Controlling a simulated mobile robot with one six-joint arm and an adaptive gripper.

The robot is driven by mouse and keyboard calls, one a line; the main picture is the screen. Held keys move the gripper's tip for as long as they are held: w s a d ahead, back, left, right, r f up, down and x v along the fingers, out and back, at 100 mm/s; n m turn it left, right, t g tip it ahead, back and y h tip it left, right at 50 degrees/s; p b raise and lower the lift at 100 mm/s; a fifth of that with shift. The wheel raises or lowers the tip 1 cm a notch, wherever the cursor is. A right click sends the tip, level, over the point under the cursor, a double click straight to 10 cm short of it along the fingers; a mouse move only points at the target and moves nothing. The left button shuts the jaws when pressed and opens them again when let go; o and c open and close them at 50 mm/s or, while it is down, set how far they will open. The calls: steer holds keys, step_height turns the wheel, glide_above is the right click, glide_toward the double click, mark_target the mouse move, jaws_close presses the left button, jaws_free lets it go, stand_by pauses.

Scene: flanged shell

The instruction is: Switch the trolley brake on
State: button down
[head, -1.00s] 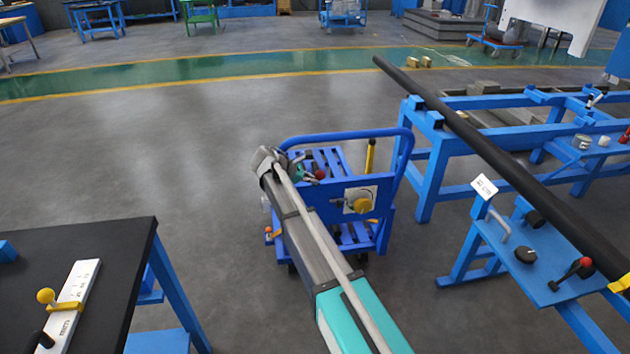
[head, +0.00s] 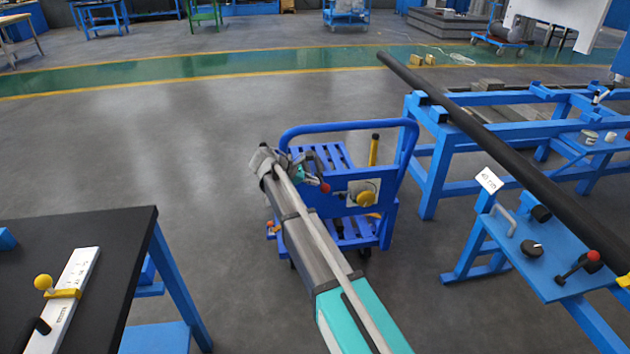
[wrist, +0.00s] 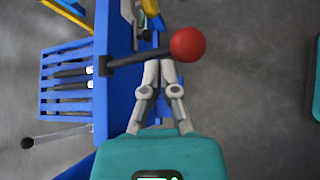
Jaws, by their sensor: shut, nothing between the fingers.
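The blue trolley (head: 398,180) stands on the floor in the middle of the head view, with a hooped handle and slatted deck. A black lever (wrist: 130,60) with a red ball (wrist: 188,44) sticks out from its blue panel (wrist: 115,100) in the wrist view. The red ball also shows in the head view (head: 324,187). My gripper (wrist: 160,66) is shut and empty, its fingertips at the lever between panel and ball. I cannot tell whether they touch it. In the head view my arm hides part of the trolley and most of the gripper.
A yellow knob (head: 366,198) sits on a pale plate on the trolley. A black-topped table (head: 100,235) stands at the left. A blue stand (head: 540,260) with levers and a blue frame carrying a long black bar (head: 470,125) are at the right. Floor behind the trolley is clear.

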steer(key=a+r+p, duration=0.5)
steer(key=a, duration=0.3)
steer(key=shift+w+a, duration=0.3)
steer(key=shift+w, duration=0.05)
steer(key=shift+d, duration=0.1)
steer(key=s+d+f+t+y+b, duration=0.1)
steer(key=s+f+y+b, duration=0.1)
steer(key=s+f+b, duration=0.3)
step_height(320, 180, down, 4)
steer(key=shift+s+d+f+b, duration=0.15)
steer(key=shift+s+b, duration=0.2)
steer(key=shift+b, duration=0.55)
steer(key=b+x, duration=0.7)
steer(key=x, duration=0.3)
steer(key=shift+s+d+r+p, duration=0.15)
steer(key=shift+d+r+p, duration=0.2)
steer(key=shift+r+p, duration=0.25)
steer(key=shift+s+d+r+p, duration=0.15)
steer(key=shift+d+r+p, duration=0.15)
steer(key=shift+r+p, duration=0.25)
steer(key=shift+s+d+r+p, duration=0.15)
steer(key=shift+d+r+p, duration=0.2)
steer(key=shift+r+p, duration=0.25)
